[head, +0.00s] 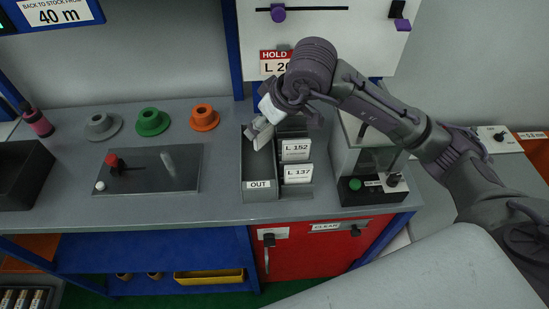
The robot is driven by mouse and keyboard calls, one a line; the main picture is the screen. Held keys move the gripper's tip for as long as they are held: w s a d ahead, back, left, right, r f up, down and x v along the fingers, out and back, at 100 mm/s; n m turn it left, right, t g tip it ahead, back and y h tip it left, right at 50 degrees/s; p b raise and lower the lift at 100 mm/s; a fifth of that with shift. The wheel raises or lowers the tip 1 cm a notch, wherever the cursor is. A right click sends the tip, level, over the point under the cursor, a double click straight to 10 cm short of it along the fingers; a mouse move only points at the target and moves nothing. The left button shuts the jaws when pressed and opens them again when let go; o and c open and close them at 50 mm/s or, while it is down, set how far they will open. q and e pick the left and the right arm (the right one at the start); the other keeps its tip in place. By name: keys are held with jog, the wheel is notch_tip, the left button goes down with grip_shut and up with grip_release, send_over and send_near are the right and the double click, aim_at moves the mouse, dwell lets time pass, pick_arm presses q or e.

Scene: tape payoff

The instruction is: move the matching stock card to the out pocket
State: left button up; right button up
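My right gripper (259,131) reaches in from the right and points down over the back of the open grey out pocket (259,195), which bears an OUT label. Pale angled pieces show at its tip; I cannot tell whether they are only fingers or also a card. Beside the pocket on the right, a rack holds a stock card marked L 152 (296,149) and one marked L 137 (298,174) in front of it. The rack's back is partly hidden by my arm. A red and white HOLD sign (274,62) above reads L 20, its end hidden. My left gripper is out of view.
A clear-sided box (362,160) with a green button stands right of the rack. A panel with a red knob (150,170) lies to the left. Grey, green (152,122) and orange (204,117) spools stand behind it. The counter's front strip is clear.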

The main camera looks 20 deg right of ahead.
jog(key=o, duration=0.9)
jog(key=shift+o, duration=1.2)
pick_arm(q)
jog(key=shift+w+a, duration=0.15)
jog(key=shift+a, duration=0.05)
pick_arm(e)
jog(key=shift+o, duration=0.3)
jog(key=v, duration=1.2)
